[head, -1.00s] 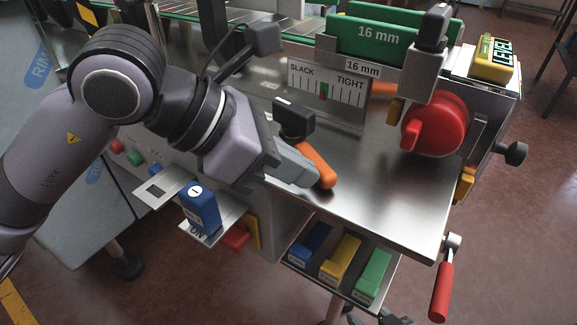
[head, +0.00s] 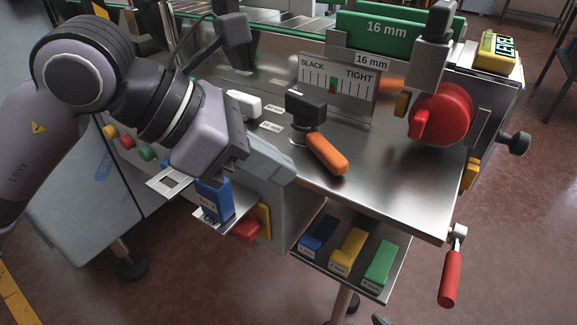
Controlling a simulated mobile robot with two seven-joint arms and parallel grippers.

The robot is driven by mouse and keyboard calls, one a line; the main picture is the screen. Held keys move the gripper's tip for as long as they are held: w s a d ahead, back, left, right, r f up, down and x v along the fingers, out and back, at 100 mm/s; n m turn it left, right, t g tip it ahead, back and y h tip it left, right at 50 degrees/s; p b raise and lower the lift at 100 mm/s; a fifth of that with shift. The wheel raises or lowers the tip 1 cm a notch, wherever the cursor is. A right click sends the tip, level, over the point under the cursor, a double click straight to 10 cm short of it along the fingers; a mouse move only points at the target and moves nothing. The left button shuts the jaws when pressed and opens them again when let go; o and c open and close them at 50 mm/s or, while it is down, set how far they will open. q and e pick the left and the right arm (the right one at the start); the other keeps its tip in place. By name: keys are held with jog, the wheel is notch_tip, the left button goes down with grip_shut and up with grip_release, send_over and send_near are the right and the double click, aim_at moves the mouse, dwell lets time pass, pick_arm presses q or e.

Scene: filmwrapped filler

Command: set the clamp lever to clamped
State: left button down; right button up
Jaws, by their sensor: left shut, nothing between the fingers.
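The lever with an orange handle (head: 327,153) is on the steel worktop, pivoting under a black block (head: 306,106). Its handle points toward the front right. I take it as the clamp lever. Two small label plates (head: 271,111) lie left of its pivot, too small to read. My left gripper (head: 272,165) is at the worktop's front edge, left of the lever and apart from it. Its fingers are shut and empty. My right gripper is not in view.
A slack/tight scale (head: 337,84) stands behind the lever. A red knob (head: 443,115) is at the right. A red-handled crank (head: 451,278) hangs at the front right corner. A white block (head: 243,103) is behind my gripper. A low shelf holds blue, yellow and green blocks (head: 380,263).

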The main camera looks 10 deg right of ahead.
pick_arm(q)
jog(key=s+v, duration=0.1)
jog(key=v, duration=0.8)
jog(key=shift+d+r, duration=0.2)
jog(key=shift+s, duration=0.15)
